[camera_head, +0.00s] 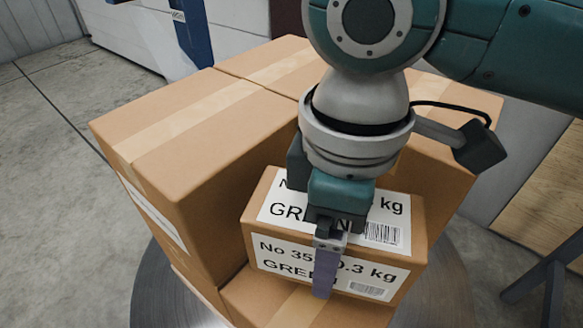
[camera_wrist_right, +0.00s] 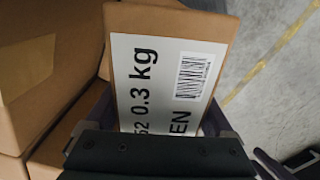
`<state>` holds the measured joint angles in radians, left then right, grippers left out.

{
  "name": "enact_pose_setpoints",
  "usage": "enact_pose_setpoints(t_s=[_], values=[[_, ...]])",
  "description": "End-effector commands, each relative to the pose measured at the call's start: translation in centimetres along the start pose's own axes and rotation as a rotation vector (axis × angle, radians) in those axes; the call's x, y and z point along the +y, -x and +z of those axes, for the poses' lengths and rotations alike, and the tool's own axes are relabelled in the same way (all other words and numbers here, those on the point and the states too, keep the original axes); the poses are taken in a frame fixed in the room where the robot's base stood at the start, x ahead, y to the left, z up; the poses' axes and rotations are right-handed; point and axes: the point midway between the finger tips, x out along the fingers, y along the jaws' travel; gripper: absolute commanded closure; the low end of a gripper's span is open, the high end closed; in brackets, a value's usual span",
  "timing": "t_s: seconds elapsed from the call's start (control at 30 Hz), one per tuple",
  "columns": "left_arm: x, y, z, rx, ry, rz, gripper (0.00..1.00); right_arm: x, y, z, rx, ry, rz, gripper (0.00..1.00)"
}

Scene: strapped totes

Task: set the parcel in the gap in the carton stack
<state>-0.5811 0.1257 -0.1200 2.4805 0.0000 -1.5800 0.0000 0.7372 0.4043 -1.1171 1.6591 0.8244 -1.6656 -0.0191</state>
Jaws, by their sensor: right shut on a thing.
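The parcel (camera_head: 397,272) is a small brown box with white labels reading GREEN and 0.3 kg. It also shows in the right wrist view (camera_wrist_right: 150,18). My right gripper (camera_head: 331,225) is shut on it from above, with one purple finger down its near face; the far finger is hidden. The carton stack (camera_head: 200,130) is of brown taped cartons. The parcel is at the stack's near corner, over a lower carton (camera_head: 262,303), with taller cartons to its left and behind. I cannot tell whether it touches them. My left gripper is not in view.
The stack stands on a round grey metal base (camera_head: 160,295). A blue post (camera_head: 190,28) and pale panels are behind it. A dark metal leg (camera_head: 553,285) and a wooden surface (camera_head: 545,200) are at the right. The grey floor (camera_head: 60,220) is clear at left.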

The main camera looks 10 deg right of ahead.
Motion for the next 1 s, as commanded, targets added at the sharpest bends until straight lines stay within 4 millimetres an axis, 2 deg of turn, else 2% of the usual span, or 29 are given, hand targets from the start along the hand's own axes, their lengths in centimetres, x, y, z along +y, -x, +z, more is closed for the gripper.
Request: enact_pose_setpoints(t_s=[0.03, 0.27, 0.5, 0.87, 0.9, 1.0], values=[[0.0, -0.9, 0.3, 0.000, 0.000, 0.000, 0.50, 0.0, -1.3, -0.1, 0.001, 0.000, 0.001, 0.90], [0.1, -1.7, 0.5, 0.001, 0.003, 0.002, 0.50, 0.0, -2.8, -0.1, 0.003, 0.000, 0.001, 0.90], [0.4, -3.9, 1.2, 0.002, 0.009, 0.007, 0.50, 0.0, -6.5, -0.1, 0.001, 0.001, 0.000, 0.90], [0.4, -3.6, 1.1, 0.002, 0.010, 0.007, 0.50, 0.0, -6.5, -0.1, 0.002, 0.000, 0.000, 0.90], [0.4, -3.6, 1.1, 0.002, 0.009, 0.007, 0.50, 0.0, -6.7, -0.1, 0.002, 0.000, 0.000, 0.11], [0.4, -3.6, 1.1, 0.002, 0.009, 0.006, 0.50, 0.0, -6.6, -0.1, 0.002, 0.000, 0.001, 0.00]])
